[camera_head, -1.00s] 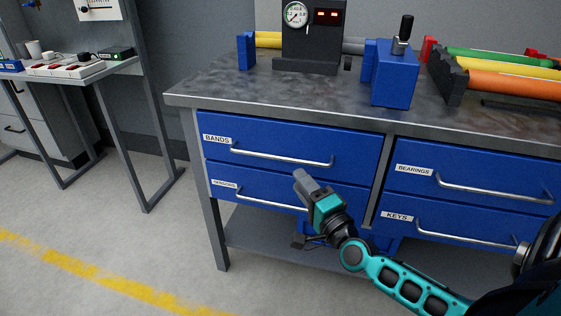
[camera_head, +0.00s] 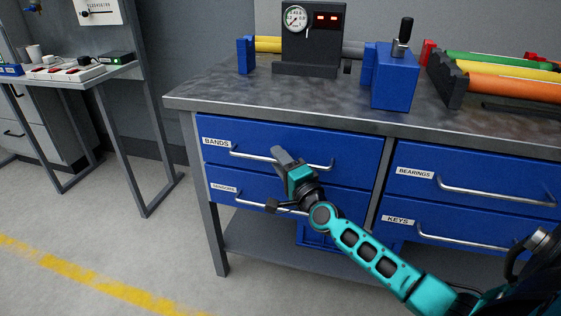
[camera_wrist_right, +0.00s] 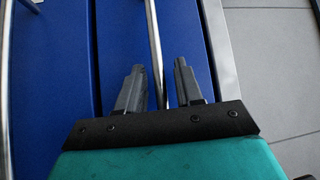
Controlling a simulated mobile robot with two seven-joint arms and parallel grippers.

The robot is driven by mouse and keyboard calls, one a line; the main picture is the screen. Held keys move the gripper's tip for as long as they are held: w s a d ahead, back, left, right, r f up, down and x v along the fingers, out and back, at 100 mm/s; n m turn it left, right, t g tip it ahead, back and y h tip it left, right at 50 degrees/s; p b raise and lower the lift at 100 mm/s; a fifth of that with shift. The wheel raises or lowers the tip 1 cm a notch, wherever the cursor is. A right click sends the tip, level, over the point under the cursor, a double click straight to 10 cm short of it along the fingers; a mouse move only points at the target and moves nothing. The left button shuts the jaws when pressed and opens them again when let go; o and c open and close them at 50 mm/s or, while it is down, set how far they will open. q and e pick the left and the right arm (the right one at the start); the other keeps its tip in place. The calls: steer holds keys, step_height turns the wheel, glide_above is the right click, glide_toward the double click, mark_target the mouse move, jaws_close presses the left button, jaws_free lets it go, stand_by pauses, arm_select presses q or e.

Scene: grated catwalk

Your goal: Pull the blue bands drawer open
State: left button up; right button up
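The blue bands drawer (camera_head: 350,150) is the top left drawer of the bench, marked by a white BANDS label (camera_head: 216,142). It looks shut, its front in line with the drawers beside it. Its long metal handle (camera_head: 250,155) runs across the front. My right gripper (camera_head: 281,156) is at the middle of this handle and hides part of it. In the right wrist view, the gripper (camera_wrist_right: 158,72) is open, with the handle bar (camera_wrist_right: 155,40) between its two fingers and gaps showing on both sides. My left gripper is not in view.
The sensors drawer (camera_head: 225,180) is just below, its handle (camera_head: 250,203) partly behind my right arm. Bearings (camera_head: 470,175) and keys (camera_head: 440,215) drawers are at the right. The worktop (camera_head: 220,95) overhangs above. The floor (camera_head: 120,255) at front left is clear.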

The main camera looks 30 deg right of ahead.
steer(key=c, duration=0.6)
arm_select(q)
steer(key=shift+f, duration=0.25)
arm_select(e)
jaws_close()
